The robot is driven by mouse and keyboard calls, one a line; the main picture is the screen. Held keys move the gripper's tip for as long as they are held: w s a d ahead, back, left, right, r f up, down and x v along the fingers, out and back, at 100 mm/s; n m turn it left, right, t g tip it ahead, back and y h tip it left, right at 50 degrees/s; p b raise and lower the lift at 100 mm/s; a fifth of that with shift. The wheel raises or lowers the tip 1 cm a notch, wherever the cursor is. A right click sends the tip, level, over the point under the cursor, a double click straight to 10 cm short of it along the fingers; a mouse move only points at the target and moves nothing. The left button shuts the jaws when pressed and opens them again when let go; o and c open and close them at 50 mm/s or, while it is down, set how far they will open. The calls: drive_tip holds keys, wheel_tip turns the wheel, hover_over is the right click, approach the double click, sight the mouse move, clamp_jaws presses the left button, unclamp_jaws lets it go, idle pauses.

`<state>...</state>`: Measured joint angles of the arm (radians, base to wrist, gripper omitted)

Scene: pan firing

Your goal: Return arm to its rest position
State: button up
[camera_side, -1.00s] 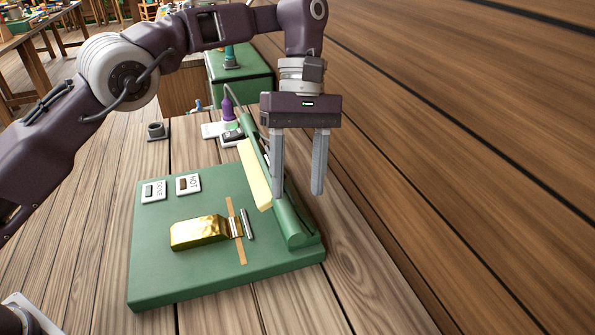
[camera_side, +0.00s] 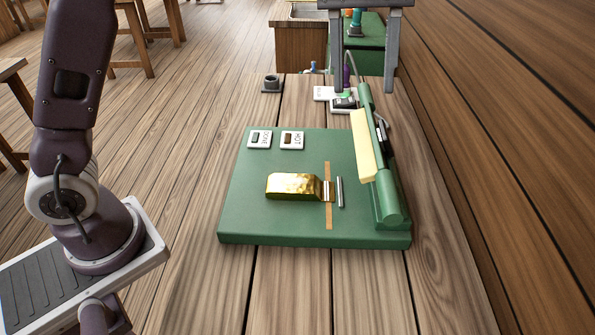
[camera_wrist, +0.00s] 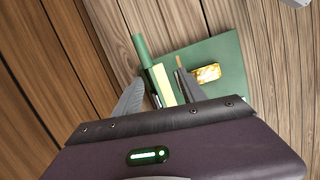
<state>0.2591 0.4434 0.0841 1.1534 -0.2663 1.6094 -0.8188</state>
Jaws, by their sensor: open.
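My gripper (camera_side: 364,82) is at the top of the side view, cut by the frame edge. Its fingers point down, spread apart with nothing between them, high above the bench. In the wrist view my gripper (camera_wrist: 160,95) shows both fingers apart, with the green board (camera_wrist: 225,55) well below them. My upper arm rises at the left of the side view; the links between it and the gripper are out of frame.
A dark cup (camera_side: 271,84) stands behind. A wooden wall is at right.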

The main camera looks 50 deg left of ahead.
drive_tip(key=s+a+r+m+t, duration=0.2)
drive_tip(key=s+a+r+t, duration=0.1)
drive_tip(key=s+a, duration=0.5)
drive_tip(key=s+a+f+m+t+y, duration=0.1)
drive_tip(key=s+a+f+m+t, duration=0.1)
drive_tip(key=s+f, duration=0.2)
drive_tip(key=s+a+f+m+t+y, duration=0.1)
drive_tip(key=s+a+f+m, duration=0.2)
drive_tip(key=s, duration=0.7)
drive_tip(key=shift+s+a+f+t+y, duration=0.2)
drive_tip(key=shift+a+f+t+y, duration=0.15)
drive_tip(key=shift+f, duration=0.45)
